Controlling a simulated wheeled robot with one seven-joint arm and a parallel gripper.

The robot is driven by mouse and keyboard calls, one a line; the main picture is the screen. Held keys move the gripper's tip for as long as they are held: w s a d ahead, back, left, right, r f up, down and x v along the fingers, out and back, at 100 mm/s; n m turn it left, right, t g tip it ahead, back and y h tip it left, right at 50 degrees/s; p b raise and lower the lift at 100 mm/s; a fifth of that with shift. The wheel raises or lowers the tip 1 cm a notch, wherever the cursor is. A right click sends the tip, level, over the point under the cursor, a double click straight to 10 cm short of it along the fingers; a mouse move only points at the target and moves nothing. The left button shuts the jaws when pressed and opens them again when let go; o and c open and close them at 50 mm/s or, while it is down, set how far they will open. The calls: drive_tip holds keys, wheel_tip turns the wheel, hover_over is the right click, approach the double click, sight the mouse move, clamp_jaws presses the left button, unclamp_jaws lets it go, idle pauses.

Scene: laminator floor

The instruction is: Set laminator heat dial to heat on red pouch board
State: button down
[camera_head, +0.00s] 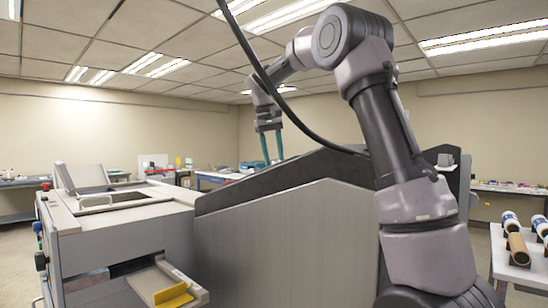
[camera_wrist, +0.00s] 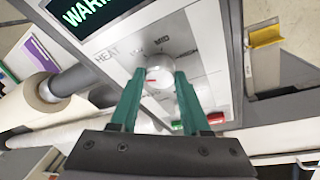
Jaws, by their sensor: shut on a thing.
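The heat dial (camera_wrist: 158,79) is a round pale knob with a red mark toward its left side in the wrist view. My gripper (camera_wrist: 161,74) has teal fingers shut on the dial, one on each side. In the head view my gripper (camera_head: 273,148) reaches down behind a dark sloped panel, which hides its tips and the dial. A display (camera_wrist: 88,12) shows green letters beginning WAR. I cannot make out a red pouch board.
Green (camera_wrist: 178,126) and red (camera_wrist: 216,118) buttons lie close to the right finger. A yellow tab (camera_head: 173,295) rests on a tray at the machine's front left. A roll (camera_wrist: 50,87) is at the panel's left. A side table (camera_head: 510,262) with rolls stands at right.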

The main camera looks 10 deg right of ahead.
drive_tip(key=m+h, duration=0.1)
drive_tip(key=m, duration=0.2)
drive_tip(key=shift+a+m, duration=0.15)
drive_tip(key=shift+m, duration=0.15)
drive_tip(key=shift+m+g+h, duration=0.3)
drive_tip(key=shift+m+h, duration=0.5)
drive_tip(key=shift+m, duration=1)
drive_tip(key=shift+c, duration=1.9)
unclamp_jaws()
drive_tip(key=shift+w+a, duration=0.1)
drive_tip(key=v, duration=1)
drive_tip(key=shift+r, duration=0.35)
